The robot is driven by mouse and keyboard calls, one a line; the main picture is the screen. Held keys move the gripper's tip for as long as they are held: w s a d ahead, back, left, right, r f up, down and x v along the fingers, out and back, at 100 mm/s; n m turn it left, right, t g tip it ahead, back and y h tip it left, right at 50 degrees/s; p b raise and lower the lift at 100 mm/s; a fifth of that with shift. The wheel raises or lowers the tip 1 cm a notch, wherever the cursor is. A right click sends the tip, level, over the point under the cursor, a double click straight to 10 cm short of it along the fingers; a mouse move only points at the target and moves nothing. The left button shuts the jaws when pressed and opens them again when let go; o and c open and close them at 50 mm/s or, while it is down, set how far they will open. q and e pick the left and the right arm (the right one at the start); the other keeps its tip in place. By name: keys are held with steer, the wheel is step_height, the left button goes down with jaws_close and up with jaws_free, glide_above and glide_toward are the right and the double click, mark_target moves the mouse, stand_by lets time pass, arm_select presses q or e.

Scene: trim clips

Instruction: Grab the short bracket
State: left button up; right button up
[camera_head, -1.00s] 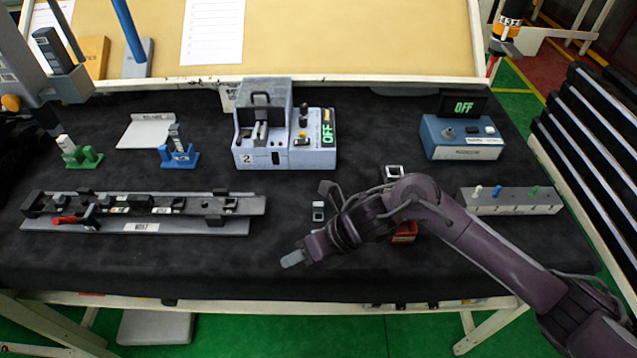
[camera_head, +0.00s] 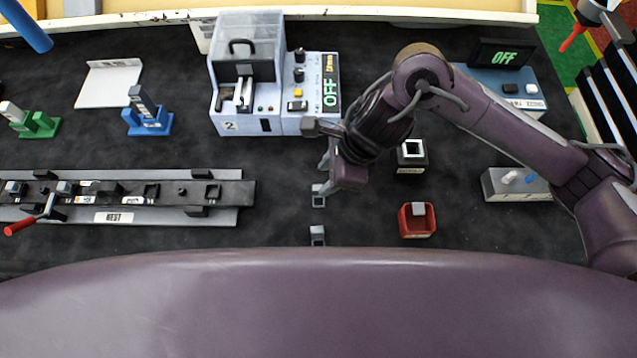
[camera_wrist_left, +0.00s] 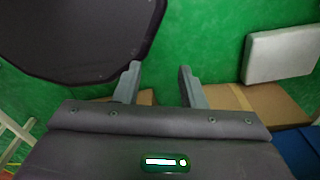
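Two small grey brackets lie on the black mat: a far one (camera_head: 318,201) and a near one (camera_head: 317,236). I cannot tell for sure which is the short bracket. My right gripper (camera_head: 323,175) is at the far bracket, its fingers pointing down and seemingly apart; it partly covers that bracket, and contact cannot be judged. My left gripper (camera_wrist_left: 157,85) is open and empty in the left wrist view, over the floor and away from the brackets.
A red bin (camera_head: 403,222) and a black holder (camera_head: 411,168) stand to the right. The nest rail (camera_head: 222,216) lies left, the grey-blue machine (camera_head: 290,122) behind. My own body covers the table's front. Green floor (camera_wrist_left: 205,30) shows under the left gripper.

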mark_target(319, 187)
steer(key=shift+d+p+x, duration=0.2)
steer(key=shift+p+x, duration=0.5)
steer(key=shift+x, duration=0.4)
steer(key=x, duration=0.3)
steer(key=shift+d+f, duration=0.1)
steer(key=shift+d, duration=0.05)
arm_select(q)
steer(key=shift+w+r, duration=0.3)
steer(key=shift+r, duration=0.2)
steer(key=shift+w+r, duration=0.25)
steer(key=shift+r, duration=0.25)
arm_select(e)
steer(key=shift+w, duration=0.1)
jaws_close()
